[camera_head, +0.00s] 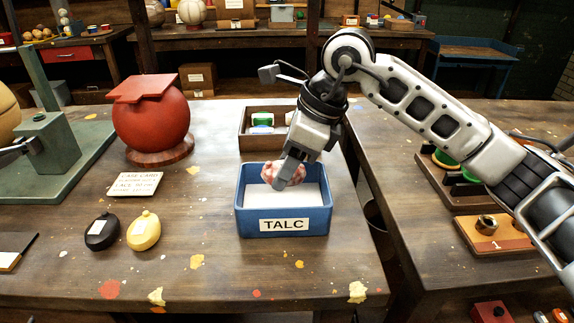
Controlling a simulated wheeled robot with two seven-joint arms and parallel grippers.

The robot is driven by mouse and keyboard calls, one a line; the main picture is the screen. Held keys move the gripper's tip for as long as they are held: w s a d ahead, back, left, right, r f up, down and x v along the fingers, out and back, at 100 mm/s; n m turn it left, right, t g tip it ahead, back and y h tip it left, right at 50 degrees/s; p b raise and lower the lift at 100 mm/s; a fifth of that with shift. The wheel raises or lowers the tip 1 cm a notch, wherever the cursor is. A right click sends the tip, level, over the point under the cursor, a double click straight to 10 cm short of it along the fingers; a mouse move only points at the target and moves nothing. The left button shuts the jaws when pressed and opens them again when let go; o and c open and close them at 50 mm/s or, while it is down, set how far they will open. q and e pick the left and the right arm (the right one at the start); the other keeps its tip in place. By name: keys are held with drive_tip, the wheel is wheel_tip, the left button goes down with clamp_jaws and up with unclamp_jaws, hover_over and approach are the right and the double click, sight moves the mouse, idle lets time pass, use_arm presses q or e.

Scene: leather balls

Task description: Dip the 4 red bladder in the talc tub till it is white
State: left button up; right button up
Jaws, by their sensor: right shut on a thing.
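The blue tub (284,224) labelled TALC stands near the right side of the table, with white powder (310,194) in it. My right gripper (287,176) points down into the tub from above. It is shut on the red bladder (268,173), which shows red with white patches. The bladder is low inside the tub, at or just above the powder; I cannot tell which. The fingers hide part of it. A black bladder (102,231) and a yellow bladder (144,231) lie on the table to the left.
A wooden tray (247,140) with small items stands behind the tub. A large red ball (150,125) on a round base and a lettered card (134,185) are to the left. A gap separates this table from the right bench (440,250).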

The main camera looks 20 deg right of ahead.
sight(275, 165)
drive_tip(key=shift+r+p, duration=1.1)
drive_tip(key=shift+r, duration=0.85)
